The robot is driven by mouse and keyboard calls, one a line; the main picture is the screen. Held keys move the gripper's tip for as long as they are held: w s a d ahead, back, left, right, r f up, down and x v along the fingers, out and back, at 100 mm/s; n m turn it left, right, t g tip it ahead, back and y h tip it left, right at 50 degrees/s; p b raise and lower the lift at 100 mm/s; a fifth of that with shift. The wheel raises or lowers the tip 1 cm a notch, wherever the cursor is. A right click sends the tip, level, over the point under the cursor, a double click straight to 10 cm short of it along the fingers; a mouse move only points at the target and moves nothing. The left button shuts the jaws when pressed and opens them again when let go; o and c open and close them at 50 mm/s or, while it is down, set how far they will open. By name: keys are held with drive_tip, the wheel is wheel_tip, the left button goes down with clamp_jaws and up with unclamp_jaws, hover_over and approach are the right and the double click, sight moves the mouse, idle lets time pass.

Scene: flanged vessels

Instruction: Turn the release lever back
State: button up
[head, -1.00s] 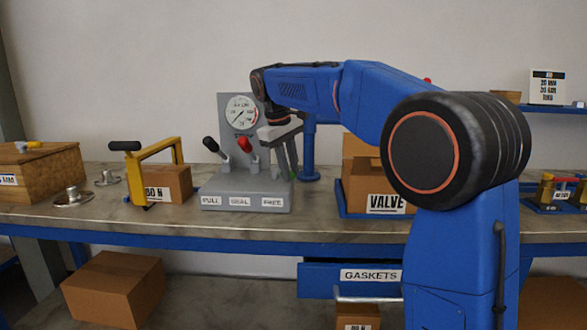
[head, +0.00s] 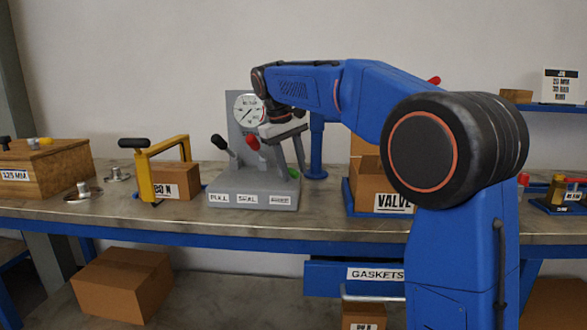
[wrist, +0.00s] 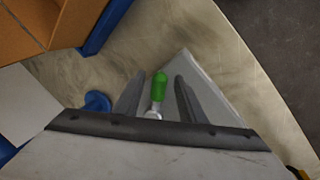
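The grey stand (head: 252,190) on the bench has a dial gauge and levers, with front labels including PULL and SEAL; the rightmost label is hard to read now. A black-knobbed lever (head: 219,142) and a red-knobbed lever (head: 253,144) stand at its left and middle. A green-handled lever (wrist: 160,86) shows in the wrist view, between my gripper's fingers. My gripper (wrist: 158,98) is open, with one finger on each side of the green handle and visible gaps to both. In the head view my gripper (head: 291,158) is over the stand's right side and mostly hides that lever.
A yellow frame with a black handle (head: 148,172) stands left of the stand. A cardboard box marked VALVE (head: 368,182) in a blue tray and a blue post (head: 317,150) stand close on the right. A wooden box (head: 45,170) is at the far left.

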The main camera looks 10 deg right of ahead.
drive_tip(key=shift+r, duration=0.1)
drive_tip(key=v, duration=1.7)
drive_tip(key=shift+r, duration=0.1)
